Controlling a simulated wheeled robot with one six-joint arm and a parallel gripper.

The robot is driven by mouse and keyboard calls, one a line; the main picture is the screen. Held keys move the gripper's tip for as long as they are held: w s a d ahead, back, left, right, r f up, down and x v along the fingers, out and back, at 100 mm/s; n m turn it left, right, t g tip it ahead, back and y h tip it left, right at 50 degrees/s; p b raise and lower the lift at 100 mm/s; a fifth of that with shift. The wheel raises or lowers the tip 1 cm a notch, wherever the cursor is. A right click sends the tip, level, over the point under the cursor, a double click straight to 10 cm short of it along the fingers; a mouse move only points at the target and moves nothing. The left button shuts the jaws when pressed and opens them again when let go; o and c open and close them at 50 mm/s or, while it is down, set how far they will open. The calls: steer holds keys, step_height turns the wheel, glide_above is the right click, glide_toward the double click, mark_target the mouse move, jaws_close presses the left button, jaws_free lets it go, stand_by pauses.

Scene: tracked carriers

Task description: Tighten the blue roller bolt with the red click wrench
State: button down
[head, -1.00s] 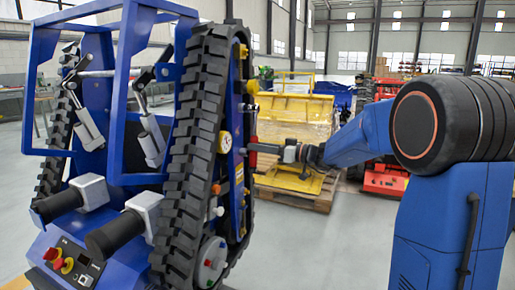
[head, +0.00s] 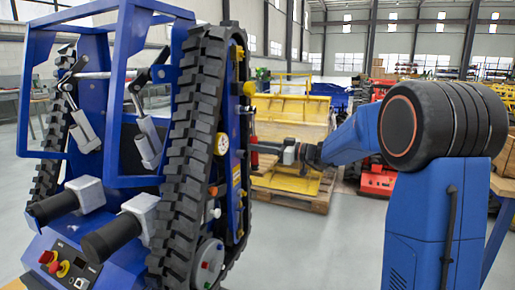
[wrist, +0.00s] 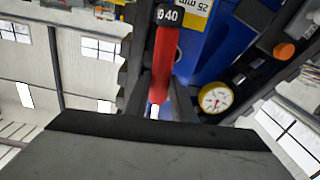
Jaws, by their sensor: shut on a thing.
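The red click wrench (wrist: 162,62) hangs upright at the side of the blue tracked carrier (wrist: 196,52), with a black end marked 40. In the wrist view, the fingers of my gripper (wrist: 160,108) are shut on its red handle. In the head view, my gripper (head: 256,148) reaches in from the right to the red handle (head: 253,157) beside the track. Small coloured caps show on the rollers along the carrier's side, but I cannot tell which is the blue roller bolt.
A yellow-rimmed dial gauge (wrist: 216,97) sits on the carrier beside the wrench. The black rubber track (head: 190,140) stands close to my gripper. A yellow machine on a pallet (head: 290,185) stands behind my arm. Grey floor is open around the carrier.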

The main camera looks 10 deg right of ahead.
steer(key=shift+w+d, duration=0.1)
steer(key=shift+w+d+r+n, duration=0.25)
steer(key=shift+w+d+n, duration=0.25)
steer(key=shift+w+n, duration=0.35)
steer(key=shift+w+d+r+n, duration=0.25)
steer(key=shift+w+d+n, duration=0.3)
steer(key=shift+n, duration=0.4)
steer(key=shift+a, duration=0.1)
steer(key=shift+s+a+f+m, duration=0.2)
steer(key=shift+s+a+m, duration=0.1)
steer(key=shift+s+m, duration=0.25)
steer(key=shift+s+a+f+m, duration=0.2)
steer(key=shift+s+a+m, duration=0.25)
steer(key=shift+m, duration=0.2)
steer(key=shift+s+a+f+m, duration=0.1)
steer(key=shift+s+a+m, duration=0.25)
steer(key=shift+s+m, duration=0.2)
